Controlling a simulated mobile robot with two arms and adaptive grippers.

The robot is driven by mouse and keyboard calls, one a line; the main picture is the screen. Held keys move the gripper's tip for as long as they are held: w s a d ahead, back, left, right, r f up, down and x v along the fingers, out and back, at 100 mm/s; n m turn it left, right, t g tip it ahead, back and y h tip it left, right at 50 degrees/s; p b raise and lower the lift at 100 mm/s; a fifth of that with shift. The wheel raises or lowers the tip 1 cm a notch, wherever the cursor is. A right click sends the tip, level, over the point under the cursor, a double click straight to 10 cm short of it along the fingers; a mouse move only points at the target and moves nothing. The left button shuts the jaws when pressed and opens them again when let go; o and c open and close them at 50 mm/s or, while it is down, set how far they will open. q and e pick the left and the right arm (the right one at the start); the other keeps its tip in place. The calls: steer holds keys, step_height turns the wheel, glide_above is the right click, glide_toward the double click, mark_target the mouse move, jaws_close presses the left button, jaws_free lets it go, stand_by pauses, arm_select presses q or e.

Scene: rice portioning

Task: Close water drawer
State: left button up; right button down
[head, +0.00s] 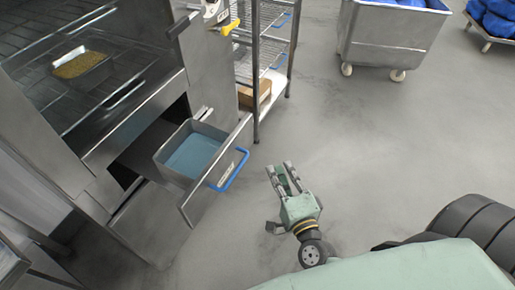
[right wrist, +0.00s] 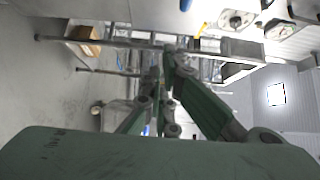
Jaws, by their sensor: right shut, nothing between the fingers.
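The water drawer (head: 186,205) is pulled out from the lower part of a steel cabinet. It holds a grey container (head: 166,170) of blue water. Its front panel carries a blue handle (head: 233,168) facing right. My right gripper (head: 279,170) is shut and empty, to the right of the handle and apart from it, above the floor. Its fingers also show in the right wrist view (right wrist: 165,65), with nothing between them. My left gripper is not in view.
A tray of yellow grains (head: 80,64) sits behind glass above the drawer. A wire shelf (head: 262,45) with a cardboard box (head: 257,94) stands behind the drawer. A wheeled grey bin (head: 390,38) stands at the back.

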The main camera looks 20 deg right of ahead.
steer(key=w+a, duration=0.1)
steer(key=w, duration=0.9)
steer(key=shift+w+a, duration=0.3)
steer(key=shift+w, duration=0.05)
